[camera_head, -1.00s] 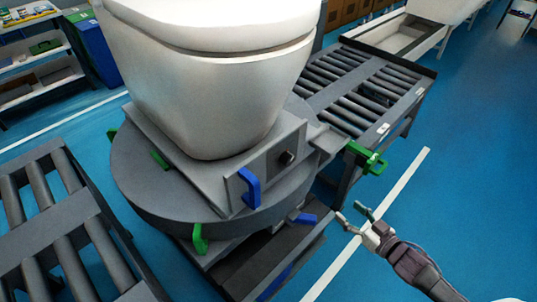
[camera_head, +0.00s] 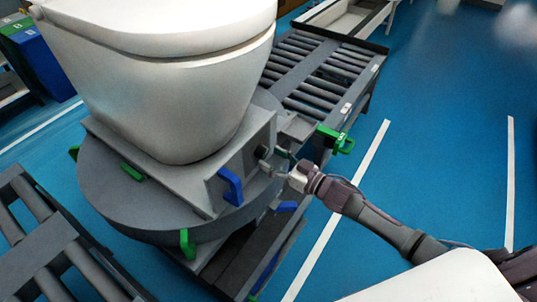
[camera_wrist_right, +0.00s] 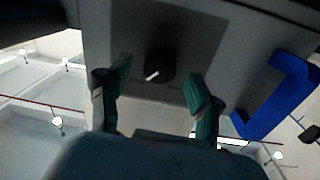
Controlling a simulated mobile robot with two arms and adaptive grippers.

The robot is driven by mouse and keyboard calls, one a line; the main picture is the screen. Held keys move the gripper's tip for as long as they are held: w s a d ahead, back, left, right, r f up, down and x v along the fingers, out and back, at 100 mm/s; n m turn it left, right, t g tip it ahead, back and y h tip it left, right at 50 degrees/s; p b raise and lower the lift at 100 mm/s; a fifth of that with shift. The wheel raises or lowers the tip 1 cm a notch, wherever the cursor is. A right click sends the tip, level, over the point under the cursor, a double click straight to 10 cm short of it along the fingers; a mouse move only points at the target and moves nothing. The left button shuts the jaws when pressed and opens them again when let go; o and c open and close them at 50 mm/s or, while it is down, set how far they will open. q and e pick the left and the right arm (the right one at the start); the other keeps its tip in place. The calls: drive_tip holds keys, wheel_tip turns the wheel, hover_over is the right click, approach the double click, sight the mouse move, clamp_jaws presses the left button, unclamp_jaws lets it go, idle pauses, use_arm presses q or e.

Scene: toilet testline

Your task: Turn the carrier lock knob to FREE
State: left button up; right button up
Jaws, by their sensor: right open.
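The carrier lock knob (camera_head: 262,152) is a small dark round knob on the grey side plate (camera_head: 246,160) of the carrier under the white toilet (camera_head: 165,85). In the right wrist view the knob (camera_wrist_right: 160,65) has a white pointer mark aimed to the lower left. The label marks on the plate are too faint to read. My right gripper (camera_head: 283,163) is at the plate, close to the knob. In the wrist view its two green-padded fingers (camera_wrist_right: 160,88) are open on either side of the knob, and a gap shows between each finger and the knob. My left gripper is not in view.
A blue handle (camera_head: 231,186) sticks out of the plate beside the knob; it also shows in the wrist view (camera_wrist_right: 278,98). The carrier rests on a round turntable (camera_head: 110,205). A roller conveyor (camera_head: 330,70) with a green latch (camera_head: 336,139) stands behind. Blue floor at right is open.

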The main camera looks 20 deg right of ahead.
drive_tip(key=shift+x, duration=0.9)
drive_tip(key=shift+c, duration=0.2)
drive_tip(key=c, duration=1.1)
